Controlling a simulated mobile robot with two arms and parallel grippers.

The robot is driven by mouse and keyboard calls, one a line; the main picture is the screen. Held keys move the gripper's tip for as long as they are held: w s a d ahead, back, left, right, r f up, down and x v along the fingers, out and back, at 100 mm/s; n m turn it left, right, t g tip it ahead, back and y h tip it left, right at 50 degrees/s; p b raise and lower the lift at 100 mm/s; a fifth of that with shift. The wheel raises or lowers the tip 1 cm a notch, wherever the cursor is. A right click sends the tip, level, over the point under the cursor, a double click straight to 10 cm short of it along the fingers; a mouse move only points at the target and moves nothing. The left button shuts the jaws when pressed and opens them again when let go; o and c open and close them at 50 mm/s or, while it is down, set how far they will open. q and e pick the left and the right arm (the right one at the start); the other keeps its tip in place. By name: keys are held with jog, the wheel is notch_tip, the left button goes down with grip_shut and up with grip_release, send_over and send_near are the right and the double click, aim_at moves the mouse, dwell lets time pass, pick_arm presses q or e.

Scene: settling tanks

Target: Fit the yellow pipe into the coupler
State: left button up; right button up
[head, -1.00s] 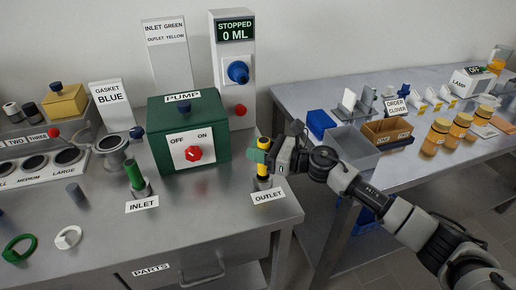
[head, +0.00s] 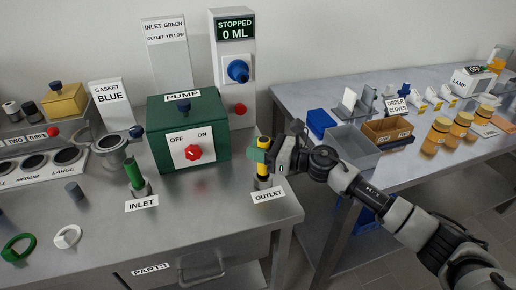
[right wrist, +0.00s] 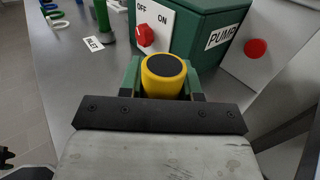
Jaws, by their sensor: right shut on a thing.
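The yellow pipe (head: 262,169) stands upright at the grey outlet coupler (head: 262,183), behind the OUTLET label (head: 268,195). My right gripper (head: 259,156) is shut on the pipe near its top; in the right wrist view the pipe's dark top (right wrist: 164,66) shows between the green fingers (right wrist: 164,78). The pipe's lower end meets the coupler; how deep it sits inside I cannot tell. A green pipe (head: 134,174) stands in the inlet coupler (head: 141,188). My left gripper is not in view.
The green pump box (head: 212,130) with a red knob (head: 193,153) stands just left of and behind the pipe. The bench front between the INLET and OUTLET labels is clear.

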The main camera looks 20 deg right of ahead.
dwell(1.1)
jog(key=shift+f+b, duration=2.1)
jog(key=shift+b, duration=0.25)
jog(key=o, duration=1)
jog(key=shift+o, duration=0.2)
jog(key=b+v, duration=0.2)
jog(key=v, duration=0.7)
jog(key=shift+s+d, duration=0.2)
jog(key=shift+d, duration=0.05)
jog(key=shift+s+d+r+b, duration=0.1)
jog(key=shift+s+d+b, duration=0.25)
jog(key=shift+d, duration=0.15)
